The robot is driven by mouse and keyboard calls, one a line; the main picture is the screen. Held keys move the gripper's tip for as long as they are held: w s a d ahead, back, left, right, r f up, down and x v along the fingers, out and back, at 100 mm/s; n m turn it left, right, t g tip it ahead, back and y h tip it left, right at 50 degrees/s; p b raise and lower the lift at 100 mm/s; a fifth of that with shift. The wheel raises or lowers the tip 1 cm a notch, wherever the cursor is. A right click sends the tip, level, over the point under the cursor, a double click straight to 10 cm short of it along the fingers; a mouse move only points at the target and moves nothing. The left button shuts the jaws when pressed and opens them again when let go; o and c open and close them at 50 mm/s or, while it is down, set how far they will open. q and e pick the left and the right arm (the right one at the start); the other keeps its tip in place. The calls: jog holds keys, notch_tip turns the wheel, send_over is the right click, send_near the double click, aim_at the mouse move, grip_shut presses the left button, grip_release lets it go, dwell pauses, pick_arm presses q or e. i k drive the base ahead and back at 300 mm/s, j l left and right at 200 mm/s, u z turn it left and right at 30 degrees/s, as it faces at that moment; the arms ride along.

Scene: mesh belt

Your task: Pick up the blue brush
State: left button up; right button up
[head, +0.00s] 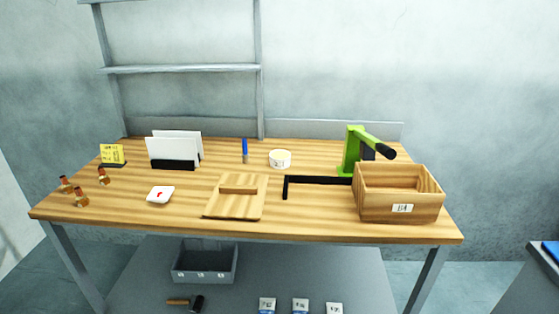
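A slim blue item (244,149), which looks like the blue brush, is at the back middle of the wooden workbench (325,217). Its upper part is blue and its lower end is greyish; I cannot tell whether it lies flat or stands. Nothing covers it. Neither of my grippers shows in the head view.
White panels in a black holder (173,165) stand left of the blue item, a white round roll (280,158) right of it.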

aim_at(246, 155)
jog(key=j+z, duration=0.1)
jog(key=z, duration=0.25)
jog(key=j+z, duration=0.15)
jog(key=z, duration=0.25)
jog(key=j+z, duration=0.5)
jog(key=j, duration=0.35)
